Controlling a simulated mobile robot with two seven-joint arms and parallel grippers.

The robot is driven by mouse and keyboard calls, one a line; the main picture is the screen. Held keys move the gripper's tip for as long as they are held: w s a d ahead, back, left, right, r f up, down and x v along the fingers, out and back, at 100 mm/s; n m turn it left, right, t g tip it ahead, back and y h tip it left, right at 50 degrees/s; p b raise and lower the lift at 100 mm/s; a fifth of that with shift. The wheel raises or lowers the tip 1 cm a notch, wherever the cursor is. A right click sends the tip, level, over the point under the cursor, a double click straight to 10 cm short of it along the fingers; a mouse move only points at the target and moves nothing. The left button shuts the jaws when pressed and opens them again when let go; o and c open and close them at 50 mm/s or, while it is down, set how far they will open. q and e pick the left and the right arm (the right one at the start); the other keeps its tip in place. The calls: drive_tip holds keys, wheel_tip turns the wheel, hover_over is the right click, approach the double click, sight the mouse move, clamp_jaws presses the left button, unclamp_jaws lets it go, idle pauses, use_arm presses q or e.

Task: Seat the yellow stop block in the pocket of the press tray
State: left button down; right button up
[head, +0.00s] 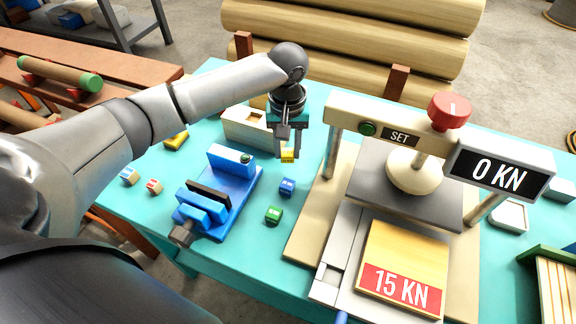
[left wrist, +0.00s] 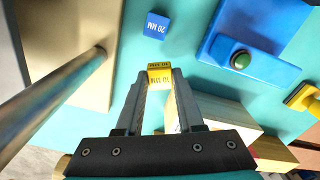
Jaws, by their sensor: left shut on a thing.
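The yellow stop block (head: 288,157) is small and sits between the fingertips of my left gripper (head: 287,147), which is shut on it. The left wrist view shows the block (left wrist: 159,74) gripped at the tips, with printed lettering on it. I cannot tell how far it is above the table. The gripper points down, left of the press and behind the blue block. The light grey press tray (head: 346,242) lies low at the front of the press, with a small recess at its left side. A wooden sheet (head: 409,255) marked 15 KN lies on it. My right gripper is out of view.
The press (head: 440,145) reads 0 KN; its post (head: 334,150) stands right of my gripper. A blue vise (head: 225,195), a blue block (head: 287,186) and a green block (head: 274,214) are nearby. A wooden box (head: 236,131) stands behind. Teal table shows between them.

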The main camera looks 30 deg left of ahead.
sight(288, 172)
use_arm(q)
drive_tip(key=shift+f+b, duration=0.65)
drive_tip(key=shift+f, duration=1.95)
drive_tip(key=shift+f, duration=0.1)
drive_tip(key=c, duration=0.5)
unclamp_jaws()
